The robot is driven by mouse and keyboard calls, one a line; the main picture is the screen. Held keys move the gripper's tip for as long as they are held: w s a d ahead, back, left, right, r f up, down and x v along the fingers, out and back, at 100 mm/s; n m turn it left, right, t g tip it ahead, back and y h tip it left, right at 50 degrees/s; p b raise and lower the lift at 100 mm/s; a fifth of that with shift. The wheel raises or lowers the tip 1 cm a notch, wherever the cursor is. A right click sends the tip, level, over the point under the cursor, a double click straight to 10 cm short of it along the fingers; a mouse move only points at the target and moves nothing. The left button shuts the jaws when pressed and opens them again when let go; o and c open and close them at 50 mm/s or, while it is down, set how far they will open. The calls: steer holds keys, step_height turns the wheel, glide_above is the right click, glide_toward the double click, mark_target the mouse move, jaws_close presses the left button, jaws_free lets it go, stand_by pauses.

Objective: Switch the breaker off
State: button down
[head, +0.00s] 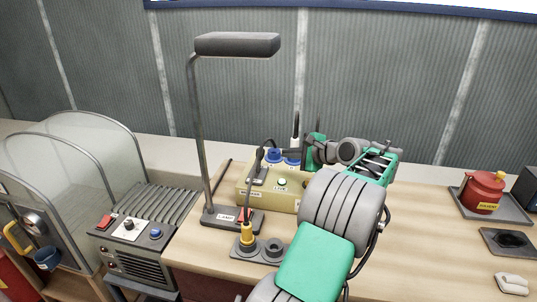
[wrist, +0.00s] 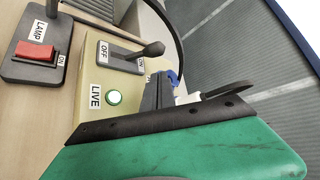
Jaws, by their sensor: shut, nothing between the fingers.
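The breaker box (head: 262,188) is a yellow-beige housing on the bench, partly behind my arm in the head view. In the wrist view, its black lever (wrist: 150,50) sits on a grey plate between the OFF and ON labels, with its knob over toward ON. I see no clear contact with the lever. In the head view the fingertips are hard to make out.
A lamp (head: 237,45) with a red rocker switch (wrist: 37,50) stands left of the box. A yellow plug (head: 247,236) is in a socket block in front, its cable arching up. A red pot (head: 484,190) is at right. The bench's right part has free room.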

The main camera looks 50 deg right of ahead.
mark_target(259, 160)
steer(key=x, duration=1)
steer(key=shift+s, duration=0.15)
